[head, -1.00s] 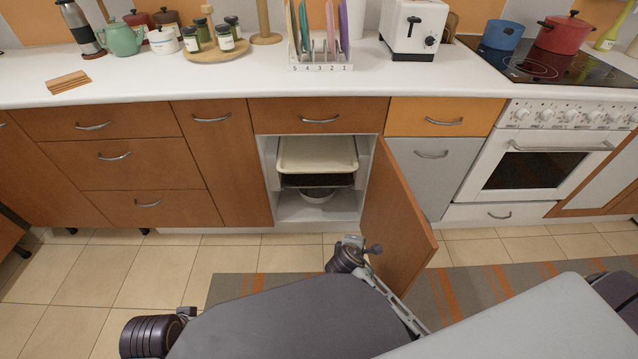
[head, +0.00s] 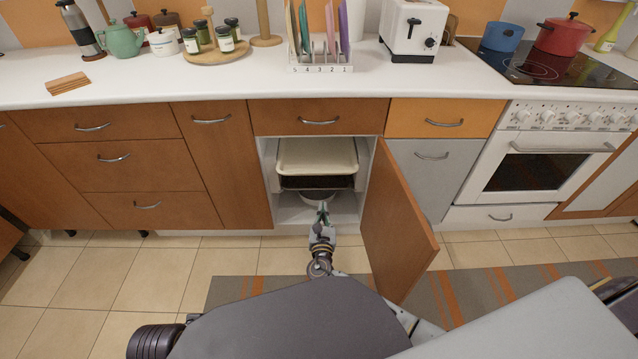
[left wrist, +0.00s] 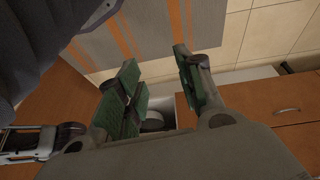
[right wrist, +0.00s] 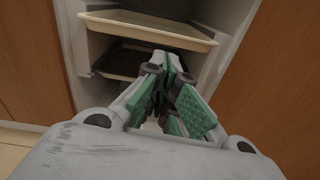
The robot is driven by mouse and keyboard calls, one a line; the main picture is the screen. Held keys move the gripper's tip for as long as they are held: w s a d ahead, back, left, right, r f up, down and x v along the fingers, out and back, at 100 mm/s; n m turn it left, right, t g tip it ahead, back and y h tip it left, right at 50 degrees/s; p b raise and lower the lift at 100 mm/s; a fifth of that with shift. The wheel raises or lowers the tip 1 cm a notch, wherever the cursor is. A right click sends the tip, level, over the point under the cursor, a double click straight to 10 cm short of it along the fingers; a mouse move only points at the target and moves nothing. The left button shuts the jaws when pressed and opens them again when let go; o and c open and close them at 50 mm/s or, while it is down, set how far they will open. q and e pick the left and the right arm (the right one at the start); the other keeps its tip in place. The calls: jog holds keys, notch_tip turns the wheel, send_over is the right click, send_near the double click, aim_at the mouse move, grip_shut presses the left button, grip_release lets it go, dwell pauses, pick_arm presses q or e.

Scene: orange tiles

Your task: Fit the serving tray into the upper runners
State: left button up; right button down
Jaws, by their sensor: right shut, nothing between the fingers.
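A cream tray (head: 317,155) with a raised rim, which looks like the serving tray, is high inside the open cabinet. It also shows in the right wrist view (right wrist: 110,21). I cannot tell whether it sits on the upper runners. A dark tray or shelf (head: 300,183) is just below it. My right gripper (head: 322,208) is shut and empty at the cabinet opening, below and in front of the cream tray. In the right wrist view its closed fingers (right wrist: 172,66) cover part of the dark tray. My left gripper (left wrist: 155,75) is open and empty, apart from the trays.
The wooden cabinet door (head: 395,225) stands open to the right of my right gripper. A pale bowl (head: 312,198) sits low in the cabinet, partly hidden by the gripper. The white counter (head: 200,85) runs above. The floor at left is clear.

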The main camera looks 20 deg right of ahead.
jog(key=shift+w+a+f+n+y, duration=0.1)
jog(key=shift+w+a+n+y, duration=0.25)
jog(key=shift+n, duration=0.35)
